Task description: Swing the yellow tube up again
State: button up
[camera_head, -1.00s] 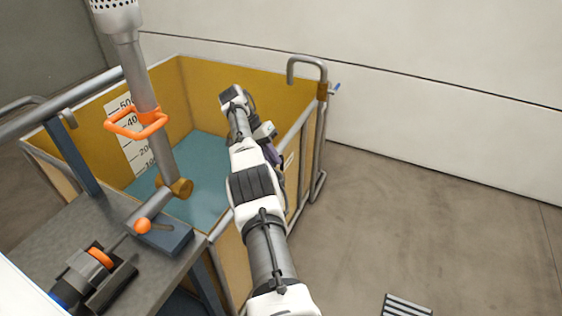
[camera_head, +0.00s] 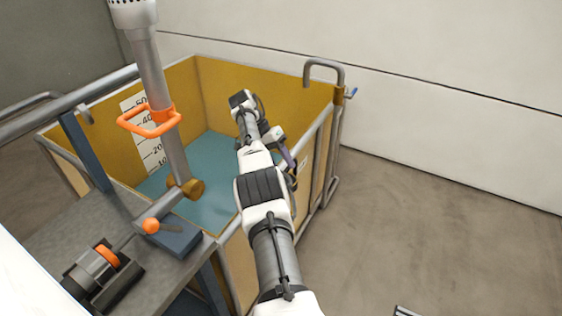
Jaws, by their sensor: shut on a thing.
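No yellow tube can be told apart in view. A grey upright pipe (camera_head: 152,75) with an orange loop handle (camera_head: 149,124) stands at the left over the tank, and a brass-yellow fitting (camera_head: 193,189) sits at its lower end. My arm reaches up from the bottom middle over the tank's right side and bends at its top. My gripper (camera_head: 289,158) is partly visible just right of the arm, by the tank's right rim. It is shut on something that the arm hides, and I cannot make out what.
The open yellow-walled tank (camera_head: 213,92) has a blue-green bottom (camera_head: 212,158) and a white level scale (camera_head: 150,150). A grey bench (camera_head: 75,218) with a small pump-like unit (camera_head: 98,270) stands front left. A bent pipe (camera_head: 323,65) rises at the tank's far right corner. The floor at right is mostly clear.

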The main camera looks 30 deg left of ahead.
jog(key=shift+s+a+f, duration=0.25)
jog(key=shift+s+a, duration=0.05)
jog(key=shift+a, duration=0.05)
jog(key=r+p, duration=2)
jog(key=shift+w+d+r+p, duration=0.3)
jog(key=shift+d+p, duration=0.05)
